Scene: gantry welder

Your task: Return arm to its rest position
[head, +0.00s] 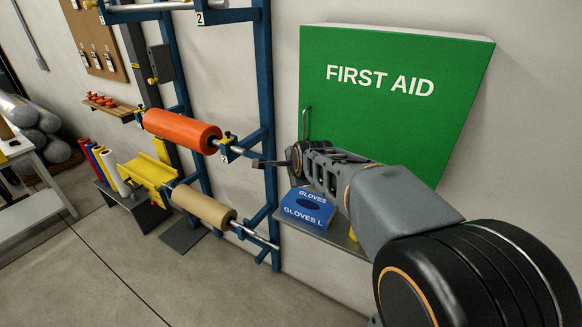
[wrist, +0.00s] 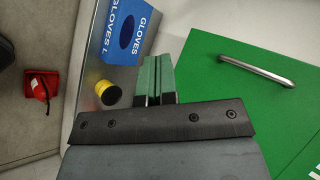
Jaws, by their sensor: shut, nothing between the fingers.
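My arm reaches from the lower right toward the left in the head view, in front of the green first aid cabinet (head: 350,65). My gripper (head: 258,164) is shut and empty, left of the cabinet's lower edge and above the glove box's level. In the wrist view my gripper (wrist: 158,82) shows its two green-faced fingers pressed together with nothing between them. The cabinet (wrist: 225,110) fills the right of that view, with its metal handle (wrist: 256,70). The rest position itself is not marked in either view.
A blue glove box (head: 308,207) sits on a grey shelf below the cabinet; a yellow roll (wrist: 108,92) is near it. A blue rack (head: 262,60) holds an orange roll (head: 182,130) and a brown roll (head: 203,206). Open floor (head: 130,270) lies left.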

